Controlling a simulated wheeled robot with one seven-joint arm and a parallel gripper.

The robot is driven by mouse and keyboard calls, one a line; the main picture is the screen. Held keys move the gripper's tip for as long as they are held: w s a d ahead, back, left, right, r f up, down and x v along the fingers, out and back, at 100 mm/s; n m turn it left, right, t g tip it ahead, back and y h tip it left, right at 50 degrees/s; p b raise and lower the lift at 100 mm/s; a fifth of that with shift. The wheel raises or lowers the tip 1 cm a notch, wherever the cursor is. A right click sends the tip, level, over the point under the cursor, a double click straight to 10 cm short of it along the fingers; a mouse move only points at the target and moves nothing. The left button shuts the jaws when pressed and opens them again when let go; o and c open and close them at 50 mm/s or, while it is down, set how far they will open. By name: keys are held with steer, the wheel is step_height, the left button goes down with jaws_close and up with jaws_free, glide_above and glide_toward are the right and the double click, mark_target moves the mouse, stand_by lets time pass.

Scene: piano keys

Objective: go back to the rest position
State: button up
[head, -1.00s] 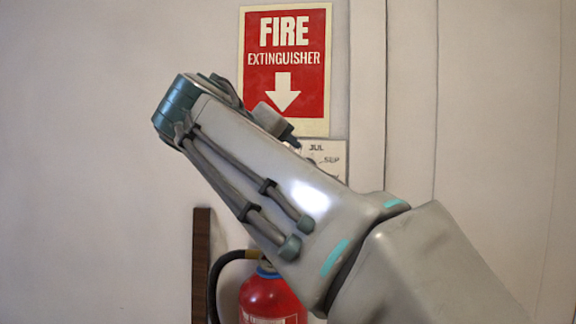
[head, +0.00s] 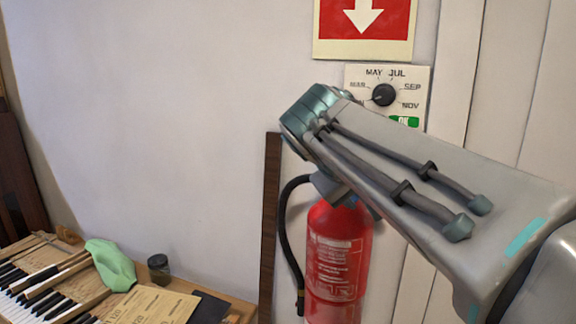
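My arm reaches in from the right edge of the head view, its grey forearm ending in a teal joint near the middle. My gripper's fingers cannot be made out; the end of the arm is turned away or hidden behind the forearm. Behind the arm, a red fire extinguisher (head: 335,262) with a black hose stands against the wall, its top partly covered by my arm. Piano keys (head: 38,297) show at the lower left, well apart from the arm.
A green cloth (head: 110,264), a small dark jar (head: 158,268) and sandpaper sheets (head: 150,306) lie by the keys. A dial plate (head: 384,94) and a red sign (head: 364,22) are on the wall. A dark wooden strip (head: 270,225) stands upright. The wall's left part is clear.

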steer(key=s+f+m+g+y, duration=0.1)
steer(key=s+f+y, duration=0.1)
steer(key=s+f, duration=0.3)
steer(key=s+d+f+m+g+y, duration=0.1)
steer(key=s+f, duration=0.4)
steer(key=f, duration=0.8)
steer(key=s+f+m+g+y, duration=0.2)
steer(key=s+f, duration=0.3)
steer(key=f, duration=0.4)
steer(key=shift+s+d+f+g+y, duration=0.15)
steer(key=shift+s+d+g+y, duration=0.15)
steer(key=shift+g+y, duration=0.25)
